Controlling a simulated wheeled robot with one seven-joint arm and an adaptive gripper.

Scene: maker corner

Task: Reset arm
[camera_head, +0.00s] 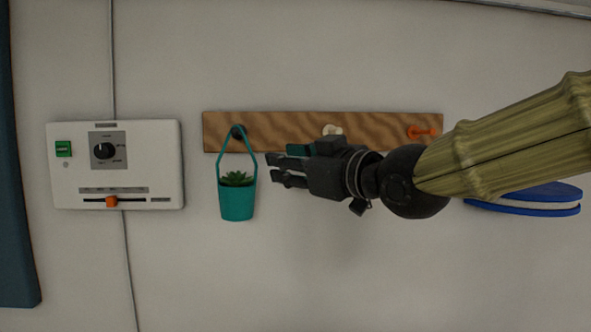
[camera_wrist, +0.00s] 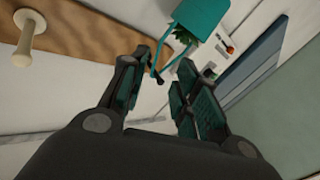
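My gripper (camera_head: 272,171) is in front of the wall, to the right of a teal hanging pot (camera_head: 237,202) with a small green plant. In the wrist view its two fingers (camera_wrist: 164,62) stand apart with nothing held between them. The pot hangs upright by its strap from a dark peg (camera_head: 237,131) on a wooden rail (camera_head: 290,122). In the wrist view the pot (camera_wrist: 201,18) and its strap show just beyond the fingertips. I cannot tell the exact gap between fingertips and strap.
A pale peg (camera_head: 332,130), partly hidden by my gripper, and an orange peg (camera_head: 424,132) are on the rail. A white control panel (camera_head: 160,160) with a knob and an orange slider is at left. A blue-and-white rounded object (camera_head: 535,198) is at right, behind my arm. The lower wall is clear.

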